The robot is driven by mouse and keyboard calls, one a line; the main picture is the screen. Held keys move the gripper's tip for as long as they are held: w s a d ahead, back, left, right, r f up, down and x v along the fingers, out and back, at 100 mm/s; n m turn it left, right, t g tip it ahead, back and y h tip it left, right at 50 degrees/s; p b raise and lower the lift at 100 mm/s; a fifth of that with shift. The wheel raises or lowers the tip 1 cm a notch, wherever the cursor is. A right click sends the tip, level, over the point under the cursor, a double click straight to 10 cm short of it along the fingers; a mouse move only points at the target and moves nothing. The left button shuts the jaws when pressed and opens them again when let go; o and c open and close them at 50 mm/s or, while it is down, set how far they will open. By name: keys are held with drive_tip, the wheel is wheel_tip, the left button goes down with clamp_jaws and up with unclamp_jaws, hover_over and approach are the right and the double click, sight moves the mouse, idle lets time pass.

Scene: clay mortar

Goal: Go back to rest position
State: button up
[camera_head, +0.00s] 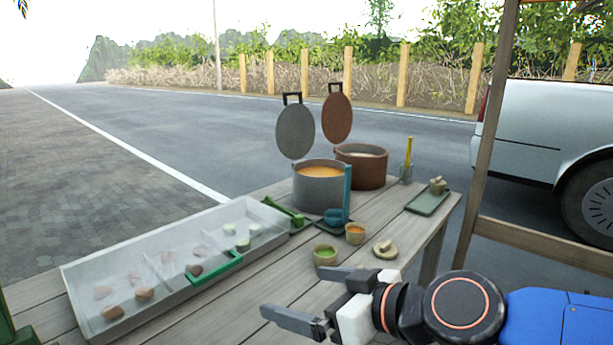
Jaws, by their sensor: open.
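My gripper (300,296) is open and empty at the lower middle, its two grey fingers spread and pointing left. It is over the near part of the wooden table (205,320), close to the front right. A clay mortar with a pestle (437,187) seems to stand on a small green tray (428,202) at the table's right end. A round light lid or dish with a knob (385,249) lies on the table behind my gripper. A small bowl with green content (325,255) and a small bowl with orange content (355,233) stand nearby.
A grey pot (320,188) and a brown pot (362,168) stand at the back with lids raised. A clear compartmented case (165,262) with food pieces and green tongs (215,268) fills the left. A wooden post (487,130) rises at right. A vehicle (545,125) is beyond.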

drive_tip(key=s+d+f+m+g+h, duration=0.1)
drive_tip(key=d+f+m+h, duration=0.2)
drive_tip(key=d, duration=0.6)
drive_tip(key=s+d+f+m+g+h, duration=0.1)
drive_tip(key=s+d+f+m+h, duration=0.1)
drive_tip(key=d, duration=0.8)
drive_tip(key=s+d+f+m+g+h, duration=0.1)
drive_tip(key=d+f+m+h, duration=0.3)
drive_tip(key=d, duration=0.6)
wheel_tip(320, 180, down, 2)
drive_tip(key=shift+s+f+g+h, duration=0.1)
drive_tip(key=shift+s+g+h, duration=0.2)
drive_tip(key=shift+g+h, duration=0.3)
